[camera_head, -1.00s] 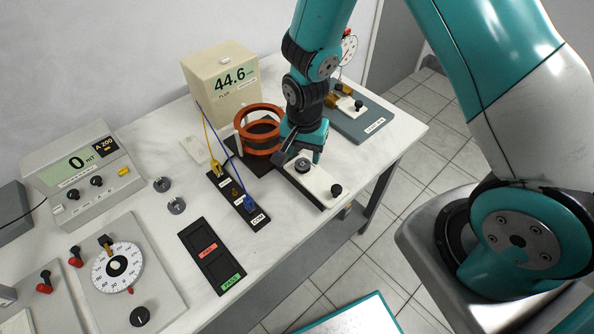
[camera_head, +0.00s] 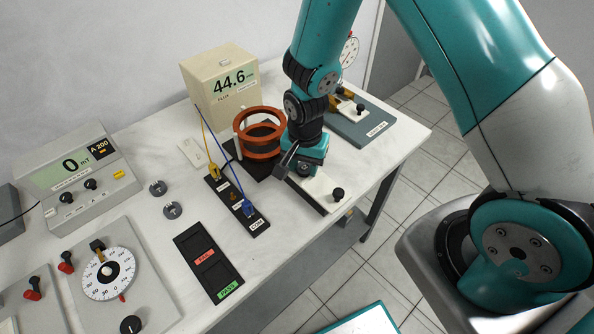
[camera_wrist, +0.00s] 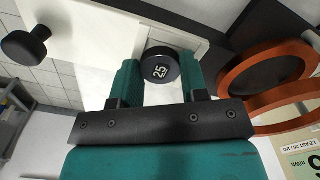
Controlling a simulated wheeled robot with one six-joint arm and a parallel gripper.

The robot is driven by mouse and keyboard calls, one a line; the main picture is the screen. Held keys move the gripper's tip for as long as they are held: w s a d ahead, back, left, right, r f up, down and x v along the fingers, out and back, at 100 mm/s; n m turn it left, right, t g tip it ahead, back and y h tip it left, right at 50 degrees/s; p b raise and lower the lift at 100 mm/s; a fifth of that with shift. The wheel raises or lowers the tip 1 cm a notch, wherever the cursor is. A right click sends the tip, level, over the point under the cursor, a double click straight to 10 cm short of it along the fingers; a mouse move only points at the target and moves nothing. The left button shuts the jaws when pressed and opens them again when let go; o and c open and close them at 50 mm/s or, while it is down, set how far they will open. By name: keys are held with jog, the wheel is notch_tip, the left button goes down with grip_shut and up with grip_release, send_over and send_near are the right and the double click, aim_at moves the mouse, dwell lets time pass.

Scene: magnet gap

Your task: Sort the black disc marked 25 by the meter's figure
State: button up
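The black disc marked 25 (camera_wrist: 161,66) lies on a white plate (camera_head: 318,190) at the table's right side. My gripper (camera_wrist: 160,82) is low over that plate. Its two fingers stand on either side of the disc and look slightly apart from it, most clearly on the left. In the head view, my gripper (camera_head: 302,167) hides most of the disc. The beige meter (camera_head: 222,88) reads 44.6. A grey meter (camera_head: 76,166) reads 0 mT. A black tray has a red FAIL compartment (camera_head: 204,258) and a green PASS compartment (camera_head: 227,283), both empty.
An orange coil (camera_head: 259,132) stands close to the left of my gripper. A black knob (camera_head: 338,194) rises from the plate's front end. A terminal strip (camera_head: 237,205) with yellow and blue leads lies between coil and tray. Two small grey discs (camera_head: 172,210) lie further left.

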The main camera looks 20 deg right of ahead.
jog(key=shift+w+r+p, duration=0.15)
jog(key=shift+r+p, duration=1.5)
jog(key=shift+r, duration=0.4)
jog(key=shift+f, duration=0.1)
